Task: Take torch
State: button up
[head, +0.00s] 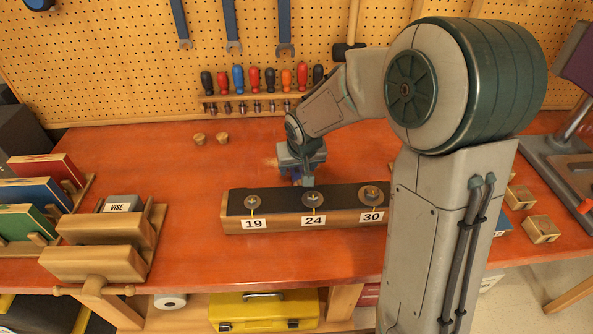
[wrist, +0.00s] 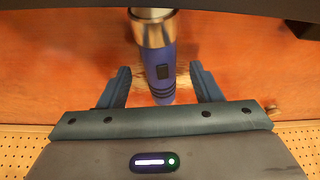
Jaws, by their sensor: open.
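The torch (wrist: 158,70) shows in the wrist view, with a dark blue body, a black switch and a silver-coloured head at the top of the picture. My gripper (wrist: 163,86) is open, with one finger on each side of the torch's blue body. A gap shows between each finger and the torch. In the head view my gripper (head: 304,178) is low over the workbench, just behind the dark-topped block. It mostly hides the torch there. I cannot tell whether the torch lies flat or is tilted.
The block (head: 234,214) with labels 19, 24 and 30 stands in front of my gripper on the workbench (head: 190,180). Screwdrivers (head: 255,78) hang on the pegboard behind. A wooden vise (head: 97,245) is at left. Two small knobs (head: 198,139) stand behind-left. The bench's left middle is clear.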

aim_at(302, 168)
jog(key=shift+x, duration=0.95)
jog(key=c, duration=1.2)
jog(key=shift+r, duration=0.1)
jog(key=shift+r, duration=0.55)
jog(key=r, duration=0.2)
jog(key=d+r, duration=0.1)
jog(key=shift+w+d+r, duration=0.1)
jog(key=shift+w+r, duration=0.3)
jog(key=w+d+r, duration=0.1)
jog(key=d+r, duration=0.1)
jog(key=d, duration=0.1)
jog(key=w+d+r, duration=0.2)
jog(key=d, duration=0.1)
jog(key=w+d+r, duration=0.2)
jog(key=shift+w+d, duration=0.1)
jog(key=shift+d, duration=0.3)
